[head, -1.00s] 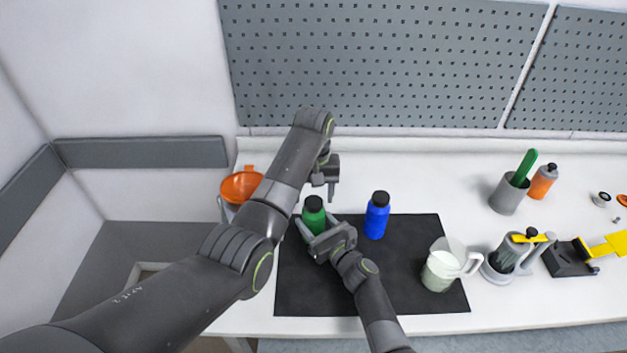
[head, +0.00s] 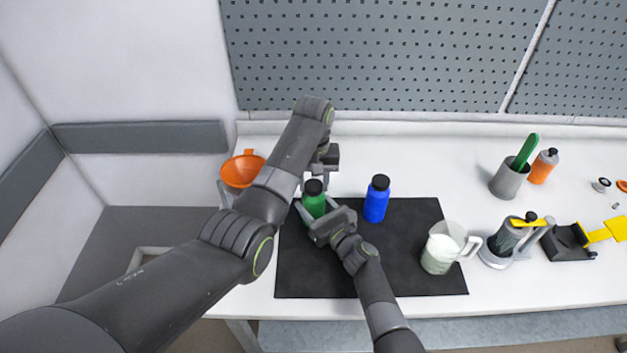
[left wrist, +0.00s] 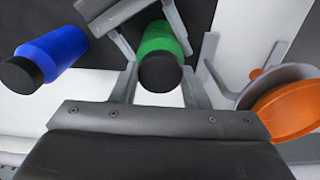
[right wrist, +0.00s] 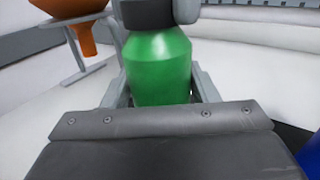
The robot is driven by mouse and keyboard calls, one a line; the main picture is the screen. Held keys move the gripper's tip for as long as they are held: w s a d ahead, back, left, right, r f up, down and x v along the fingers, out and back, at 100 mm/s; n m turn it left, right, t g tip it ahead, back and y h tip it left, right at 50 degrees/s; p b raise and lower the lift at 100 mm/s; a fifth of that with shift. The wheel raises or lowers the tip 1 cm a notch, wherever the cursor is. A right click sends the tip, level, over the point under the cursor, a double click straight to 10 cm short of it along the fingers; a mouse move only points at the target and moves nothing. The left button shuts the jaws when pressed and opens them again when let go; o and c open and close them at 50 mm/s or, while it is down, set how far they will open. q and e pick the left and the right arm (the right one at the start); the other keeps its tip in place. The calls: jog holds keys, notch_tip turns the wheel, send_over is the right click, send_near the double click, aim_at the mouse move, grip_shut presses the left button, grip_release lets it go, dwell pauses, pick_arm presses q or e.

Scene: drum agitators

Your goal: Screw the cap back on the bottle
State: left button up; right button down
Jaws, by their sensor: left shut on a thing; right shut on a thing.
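A green bottle (head: 314,204) with a black cap (head: 313,186) stands upright at the left edge of the black mat (head: 410,285). My right gripper (head: 322,222) is shut around the bottle's body; the bottle's green shoulder fills the middle of the right wrist view (right wrist: 160,65). My left gripper (left wrist: 160,75) is above, shut on the black cap, with a finger on each side of it in the left wrist view. The cap sits on top of the bottle; whether its thread is engaged cannot be seen. The left forearm partly hides this area in the head view.
A blue bottle (head: 376,203) with a black cap stands close to the right. An orange funnel (head: 242,170) in a holder is at the left. A pitcher (head: 442,250) stands on the mat's right side, with tools and a grey cup (head: 508,180) beyond.

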pick_arm(q)
jog(key=o, duration=1.2)
jog(key=shift+c, duration=0.2)
jog(key=shift+r, duration=0.1)
notch_tip(320, 180, up, 7)
jog(key=shift+r, duration=0.15)
pick_arm(e)
jog(key=shift+c, duration=2.3)
grip_release()
